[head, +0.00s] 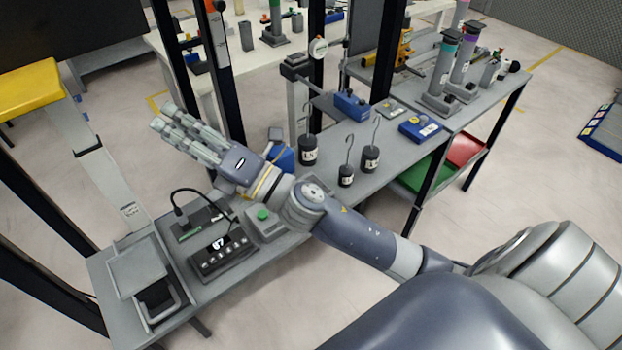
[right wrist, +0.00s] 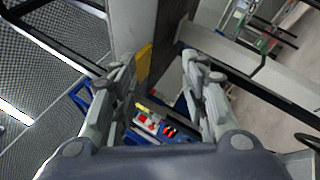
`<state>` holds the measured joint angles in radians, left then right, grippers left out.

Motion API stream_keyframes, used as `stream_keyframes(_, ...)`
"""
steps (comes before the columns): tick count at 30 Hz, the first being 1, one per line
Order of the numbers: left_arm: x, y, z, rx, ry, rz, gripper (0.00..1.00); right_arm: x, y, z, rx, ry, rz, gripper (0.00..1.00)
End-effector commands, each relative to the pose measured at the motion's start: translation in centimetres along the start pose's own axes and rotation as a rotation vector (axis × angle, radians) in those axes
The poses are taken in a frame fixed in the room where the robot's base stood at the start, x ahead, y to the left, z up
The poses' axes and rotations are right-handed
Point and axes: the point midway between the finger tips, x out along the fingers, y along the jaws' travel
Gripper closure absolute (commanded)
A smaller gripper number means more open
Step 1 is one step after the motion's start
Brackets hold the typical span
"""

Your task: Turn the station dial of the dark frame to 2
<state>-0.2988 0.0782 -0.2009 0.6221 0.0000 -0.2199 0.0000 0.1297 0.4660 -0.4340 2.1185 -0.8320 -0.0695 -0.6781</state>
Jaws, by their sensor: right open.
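My right gripper (head: 172,124) reaches from the right across the bench to the left in the head view. Its fingers are spread and hold nothing; both fingers also show in the right wrist view (right wrist: 156,80). Black posts of a dark frame (head: 220,75) stand just beyond the fingers. A round white face with a red mark (head: 318,48) is at another dark post, well right of the gripper; I cannot tell whether it is the station dial. No numbered dial can be read. My left gripper is not in view.
Below my right arm, the grey bench (head: 225,285) holds a black box with a lit display (head: 218,245) and a green-button box (head: 263,215). Black hooked weights (head: 308,150) and blue boxes (head: 420,128) stand to the right. A yellow-topped stand (head: 30,88) is at far left.

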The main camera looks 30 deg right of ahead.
Motion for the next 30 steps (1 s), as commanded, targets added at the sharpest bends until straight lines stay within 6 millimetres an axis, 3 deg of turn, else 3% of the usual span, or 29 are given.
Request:
stream_keyframes(3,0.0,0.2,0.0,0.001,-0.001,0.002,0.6,1.4,2.4,-3.8,-0.329,0.231,0.163,0.59)
stream_keyframes(7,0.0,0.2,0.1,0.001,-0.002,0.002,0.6,0.7,2.2,-7.9,-0.674,0.492,0.317,0.59)
stream_keyframes(11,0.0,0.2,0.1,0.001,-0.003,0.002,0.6,-1.4,-0.8,-10.3,-1.0,0.773,0.442,0.59)
stream_keyframes(14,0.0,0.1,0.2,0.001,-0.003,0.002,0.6,-3.8,-4.5,-10.1,-1.226,1.008,0.516,0.59)
stream_keyframes(17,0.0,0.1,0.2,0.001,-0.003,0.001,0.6,-6.6,-8.5,-7.9,-1.419,1.262,0.565,0.59)
stream_keyframes(22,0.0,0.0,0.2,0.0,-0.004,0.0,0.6,-11.9,-14.1,0.0,-1.626,1.727,0.582,0.59)
stream_keyframes(27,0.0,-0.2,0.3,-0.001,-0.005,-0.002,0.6,-16.4,-15.9,8.5,-1.655,2.111,0.536,0.59)
stream_keyframes(30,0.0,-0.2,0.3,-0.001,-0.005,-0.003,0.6,-18.2,-15.8,11.9,-1.627,2.253,0.507,0.59)
